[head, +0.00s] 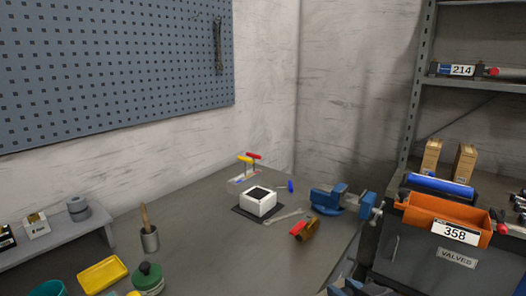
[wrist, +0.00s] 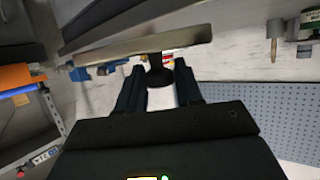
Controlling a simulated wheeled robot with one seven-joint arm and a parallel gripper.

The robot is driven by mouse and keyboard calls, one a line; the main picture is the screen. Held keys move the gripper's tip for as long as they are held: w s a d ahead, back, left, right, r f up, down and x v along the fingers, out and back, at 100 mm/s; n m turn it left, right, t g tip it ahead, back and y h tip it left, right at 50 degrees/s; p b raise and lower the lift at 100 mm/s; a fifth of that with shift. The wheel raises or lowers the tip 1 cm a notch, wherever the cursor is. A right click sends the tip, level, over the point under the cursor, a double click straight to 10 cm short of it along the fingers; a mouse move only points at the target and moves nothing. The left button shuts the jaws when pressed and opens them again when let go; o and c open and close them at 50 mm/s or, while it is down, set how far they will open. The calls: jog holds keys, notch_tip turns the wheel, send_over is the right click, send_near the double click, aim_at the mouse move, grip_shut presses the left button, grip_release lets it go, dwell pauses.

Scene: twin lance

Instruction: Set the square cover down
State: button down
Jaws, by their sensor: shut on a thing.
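The square cover (wrist: 140,43) shows nearly edge-on in the wrist view as a flat, pale plate with a dark knob (wrist: 158,76). My gripper (wrist: 157,82) is shut on this knob, one dark finger on each side, and the plate lies beyond the fingertips. In the head view neither my gripper nor the cover shows. There a white box (head: 258,206) with a dark square top sits on a dark mat (head: 243,212) on the grey workbench (head: 205,240). I cannot tell how far the cover is from the box.
A blue vise (head: 330,198) and a red-and-brown object (head: 304,229) are right of the box. A wrench lies close by. Red and yellow handles (head: 248,159) stand behind. A yellow tray (head: 102,274), green jar (head: 148,277) and brush cup (head: 149,239) are at the left front.

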jog(key=s+d+f+m+h, duration=0.2)
jog(key=s+f, duration=0.2)
jog(key=f, duration=0.5)
jog(key=s+d+f+m+h, duration=0.2)
jog(key=s+d+f, duration=0.1)
jog(key=f, duration=0.5)
jog(key=shift+s+f+t+h, duration=0.3)
jog(key=shift+s+f+t, duration=0.1)
jog(key=shift+s, duration=0.3)
